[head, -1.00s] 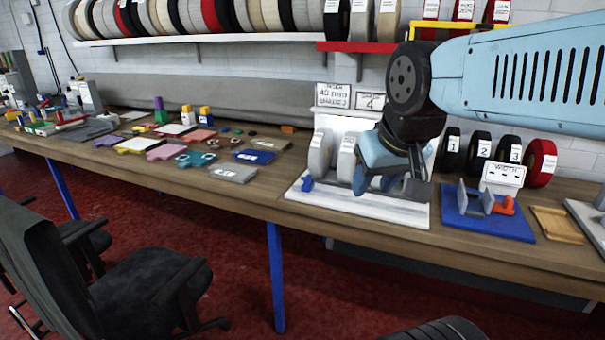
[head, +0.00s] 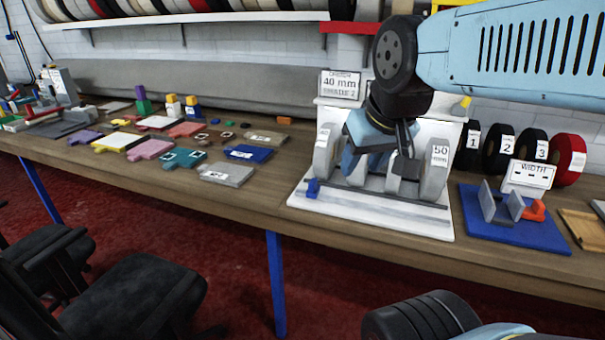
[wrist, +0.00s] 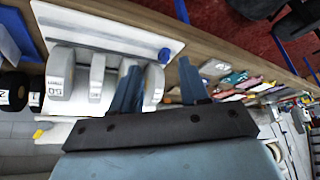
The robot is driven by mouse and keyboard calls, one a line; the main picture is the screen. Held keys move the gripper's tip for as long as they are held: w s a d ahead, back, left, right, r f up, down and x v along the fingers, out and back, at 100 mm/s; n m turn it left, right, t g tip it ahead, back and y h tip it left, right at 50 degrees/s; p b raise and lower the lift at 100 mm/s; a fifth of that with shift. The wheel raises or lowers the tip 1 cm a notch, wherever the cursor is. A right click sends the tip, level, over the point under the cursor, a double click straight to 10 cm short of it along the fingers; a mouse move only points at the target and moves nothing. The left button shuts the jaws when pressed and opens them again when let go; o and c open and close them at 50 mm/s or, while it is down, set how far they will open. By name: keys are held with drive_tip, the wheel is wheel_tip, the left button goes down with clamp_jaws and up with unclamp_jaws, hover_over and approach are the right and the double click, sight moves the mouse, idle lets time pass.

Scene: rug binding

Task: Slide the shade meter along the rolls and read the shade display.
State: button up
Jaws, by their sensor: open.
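A small blue block (head: 313,188), which looks like the shade meter, sits at the left end of the stand's front rail. It also shows in the wrist view (wrist: 164,55). My gripper (head: 385,165) is over the stand, in front of the middle rolls and partly hiding them. In the wrist view its two blue fingers (wrist: 160,75) are apart, with nothing held. No shade display can be read; my arm hides part of the back.
An order card (head: 341,84) reads 40 mm, shade 2. Right of the stand are numbered black rolls (head: 499,150), a red roll (head: 568,160) and a blue width gauge (head: 515,235). Coloured sample pieces (head: 185,158) lie on the bench to the left. Chairs stand in front.

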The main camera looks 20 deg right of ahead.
drive_tip(key=shift+w, duration=0.1)
drive_tip(key=m+g, duration=0.6)
drive_tip(key=m, duration=0.1)
hover_over(313, 180)
wheel_tip(313, 180, down, 7)
wheel_tip(313, 180, down, 13)
drive_tip(key=shift+f, duration=0.15)
drive_tip(key=shift+c, duration=0.3)
clamp_jaws()
